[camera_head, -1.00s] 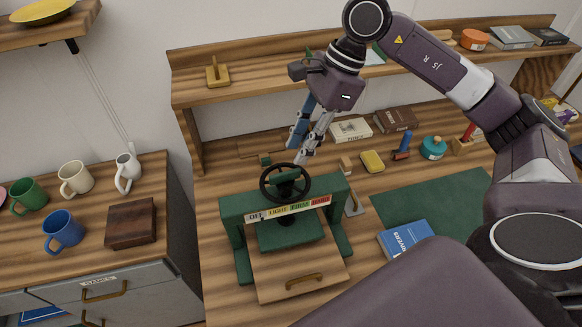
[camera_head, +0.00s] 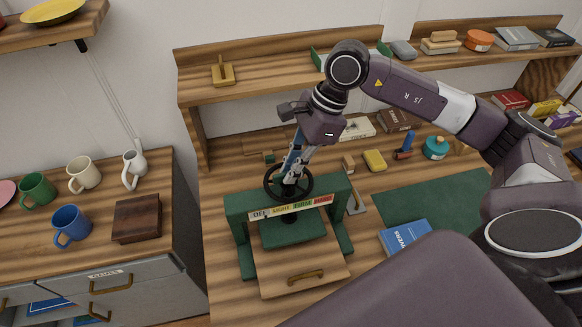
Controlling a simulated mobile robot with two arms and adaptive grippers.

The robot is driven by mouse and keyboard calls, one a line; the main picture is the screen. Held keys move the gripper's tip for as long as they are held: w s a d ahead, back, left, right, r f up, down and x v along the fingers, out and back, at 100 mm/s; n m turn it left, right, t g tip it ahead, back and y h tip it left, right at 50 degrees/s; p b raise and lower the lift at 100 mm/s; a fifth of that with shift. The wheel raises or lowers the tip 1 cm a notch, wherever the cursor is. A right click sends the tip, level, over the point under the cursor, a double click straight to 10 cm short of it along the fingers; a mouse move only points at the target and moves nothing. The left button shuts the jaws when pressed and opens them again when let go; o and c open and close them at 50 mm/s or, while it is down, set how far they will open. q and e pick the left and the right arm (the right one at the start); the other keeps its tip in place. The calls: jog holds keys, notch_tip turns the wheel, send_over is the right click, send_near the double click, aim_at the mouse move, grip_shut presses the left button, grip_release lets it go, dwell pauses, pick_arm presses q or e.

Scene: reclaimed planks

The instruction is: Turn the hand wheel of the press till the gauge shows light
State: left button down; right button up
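The green press (camera_head: 240,207) stands on the wooden workbench with its black hand wheel (camera_head: 306,187) on top. Its gauge (camera_head: 290,207) is a strip on the front beam with coloured sections for off, light, firm and hard; I cannot make out a pointer on it. My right gripper (camera_head: 292,176) reaches down from above and behind, its fingertips at the wheel's hub and spokes. The fingers overlap the wheel, so I cannot tell whether they are shut on it. My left gripper is not in view.
A wooden board with a brass handle (camera_head: 305,277) lies at the front of the press. A blue book (camera_head: 405,236) and a green mat (camera_head: 440,197) lie to the right. A yellow block (camera_head: 374,161) sits behind. A cabinet with mugs (camera_head: 71,226) stands left.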

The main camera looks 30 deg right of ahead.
grip_shut()
jog(key=m+t+b, duration=0.1)
jog(key=m+b, duration=0.2)
jog(key=shift+f+b, duration=0.2)
jog(key=shift+b, duration=0.2)
jog(key=m+t+h+b, duration=0.1)
jog(key=m+b, duration=0.1)
jog(key=shift+s+a+r+m+b, duration=0.1)
jog(key=shift+m+b, duration=0.2)
jog(key=shift+m, duration=0.1)
jog(key=shift+r+m+t+b, duration=0.1)
jog(key=shift+m+t+b, duration=0.2)
jog(key=shift+m+b, duration=0.45)
jog(key=shift+m+h, duration=0.3)
jog(key=shift+m, duration=0.05)
jog(key=shift+r, duration=0.1)
jog(key=o, duration=0.5)
grip_release()
jog(key=shift+s, duration=0.1)
